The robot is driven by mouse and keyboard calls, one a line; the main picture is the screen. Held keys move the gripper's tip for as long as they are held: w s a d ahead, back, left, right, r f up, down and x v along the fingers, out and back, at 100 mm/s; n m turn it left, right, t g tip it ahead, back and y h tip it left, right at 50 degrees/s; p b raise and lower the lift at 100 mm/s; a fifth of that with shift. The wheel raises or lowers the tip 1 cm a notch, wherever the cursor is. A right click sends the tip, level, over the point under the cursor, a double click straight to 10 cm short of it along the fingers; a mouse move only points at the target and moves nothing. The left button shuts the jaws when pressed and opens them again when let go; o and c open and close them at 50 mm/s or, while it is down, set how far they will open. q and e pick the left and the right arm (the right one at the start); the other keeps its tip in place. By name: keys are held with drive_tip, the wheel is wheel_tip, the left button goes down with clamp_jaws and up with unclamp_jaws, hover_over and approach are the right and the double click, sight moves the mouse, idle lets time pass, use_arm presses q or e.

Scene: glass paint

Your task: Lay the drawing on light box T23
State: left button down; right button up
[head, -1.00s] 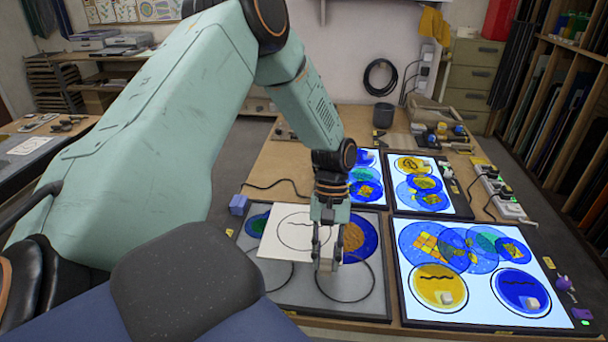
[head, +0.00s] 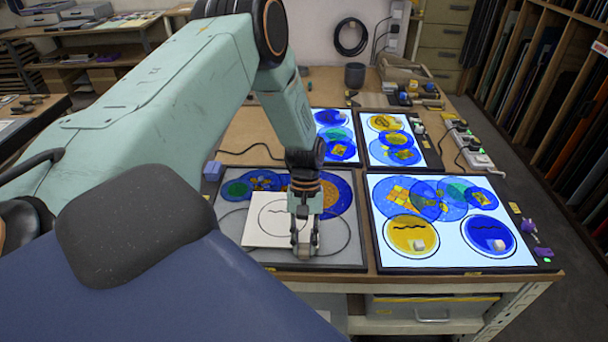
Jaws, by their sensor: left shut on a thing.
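The drawing (head: 263,228) is a white sheet with a black circle and a wavy line. It is over the front-left light box (head: 350,255), whose panel is grey and unlit. My left gripper (head: 304,252) points down at the drawing's right edge, shut on a small pale block that partly hides between the fingers. I cannot tell whether the sheet touches the panel. Blue, green and amber glass discs (head: 338,190) lie along the far part of this box. A drawn circle shows right of the gripper. The T23 label is not readable. My right gripper is not in view.
A lit front-right light box (head: 378,255) bears glass discs and two small pale cubes. Two more lit boxes (head: 328,116) (head: 376,125) stand behind. Power strips (head: 470,150) line the right table edge.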

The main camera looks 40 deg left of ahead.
use_arm(q)
drive_tip(key=shift+w+a+f, duration=0.1)
drive_tip(key=shift+a+f, duration=0.05)
drive_tip(key=shift+a, duration=0.1)
drive_tip(key=c, duration=1.5)
unclamp_jaws()
drive_tip(key=o, duration=0.4)
drive_tip(key=shift+d, duration=0.2)
drive_tip(key=shift+c, duration=0.2)
drive_tip(key=shift+a, duration=0.1)
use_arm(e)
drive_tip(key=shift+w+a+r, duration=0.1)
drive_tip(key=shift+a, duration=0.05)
